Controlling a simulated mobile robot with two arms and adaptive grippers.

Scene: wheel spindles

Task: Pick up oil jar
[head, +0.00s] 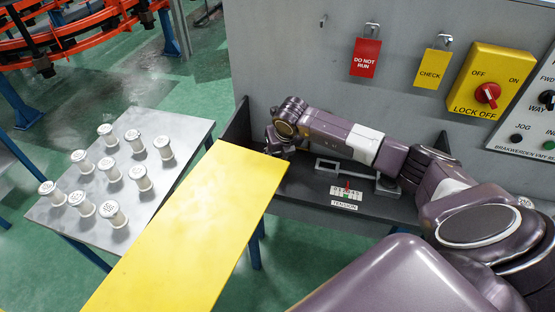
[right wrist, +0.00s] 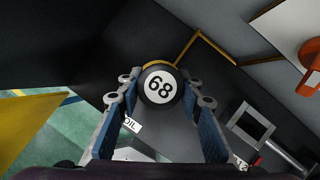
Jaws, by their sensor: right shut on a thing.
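The oil jar (right wrist: 160,84) shows in the right wrist view as a dark round body with a white disc marked "68". It sits between the fingertips of my right gripper (right wrist: 163,92), whose blue-padded fingers lie on both sides of it. The gripper is shut on it. In the head view my right gripper (head: 277,140) reaches into the left end of the dark shelf, and the jar is hidden there behind the hand. An "OIL" label (right wrist: 131,125) shows beside the left finger. I cannot tell whether the jar is lifted off the shelf. My left gripper is out of view.
The dark shelf (head: 310,205) has a side wall at its left and carries a grey gauge frame (head: 333,168) and a "TENSION" label (head: 343,206). A yellow panel (head: 190,235) lies in front. A grey table (head: 180,127) with several white spindles stands left.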

